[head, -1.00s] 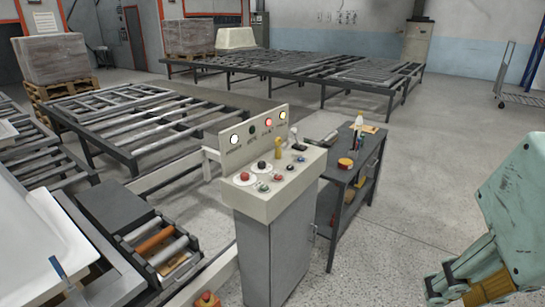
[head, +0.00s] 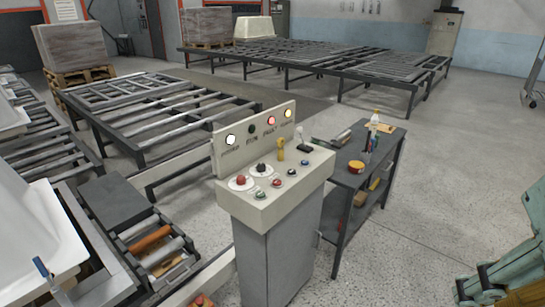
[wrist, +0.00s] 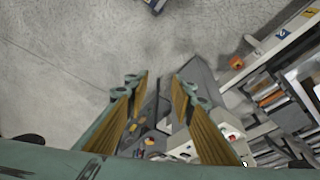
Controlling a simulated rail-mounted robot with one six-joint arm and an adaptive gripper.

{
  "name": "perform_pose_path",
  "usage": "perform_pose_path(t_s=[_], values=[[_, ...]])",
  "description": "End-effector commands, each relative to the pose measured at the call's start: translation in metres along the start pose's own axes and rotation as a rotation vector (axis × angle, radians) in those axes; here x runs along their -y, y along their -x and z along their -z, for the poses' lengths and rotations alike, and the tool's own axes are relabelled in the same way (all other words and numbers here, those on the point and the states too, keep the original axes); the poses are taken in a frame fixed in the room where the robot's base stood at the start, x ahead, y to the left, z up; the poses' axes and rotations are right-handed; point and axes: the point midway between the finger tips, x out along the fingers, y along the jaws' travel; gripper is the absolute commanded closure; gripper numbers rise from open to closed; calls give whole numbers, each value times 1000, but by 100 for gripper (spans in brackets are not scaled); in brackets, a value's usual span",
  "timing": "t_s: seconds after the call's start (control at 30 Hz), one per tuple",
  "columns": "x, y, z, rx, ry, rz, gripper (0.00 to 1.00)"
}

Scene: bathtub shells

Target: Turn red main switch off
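The control console (head: 275,260) stands in the middle of the head view, with a sloped cream top and a back panel of lamps. A red knob (head: 240,181) on a white round plate sits at the left of its top, and a dark knob (head: 263,169) on a similar plate is beside it. Which way the red knob is turned is too small to tell. In the wrist view, part of the console top (wrist: 232,131) shows behind the right finger. My gripper (wrist: 160,87) is open and empty, its fingers apart, away from the console.
A dark tool cart (head: 372,185) stands right of the console. Roller frames (head: 165,110) lie behind it, and a roller unit (head: 150,245) and white tub shell (head: 35,225) are at its left.

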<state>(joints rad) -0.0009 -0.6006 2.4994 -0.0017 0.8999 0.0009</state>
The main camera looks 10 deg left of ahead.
Motion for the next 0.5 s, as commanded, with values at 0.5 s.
perform_pose_path(t_s=[0.5], values=[[2, 3, 9, 3, 2, 2, 66]])
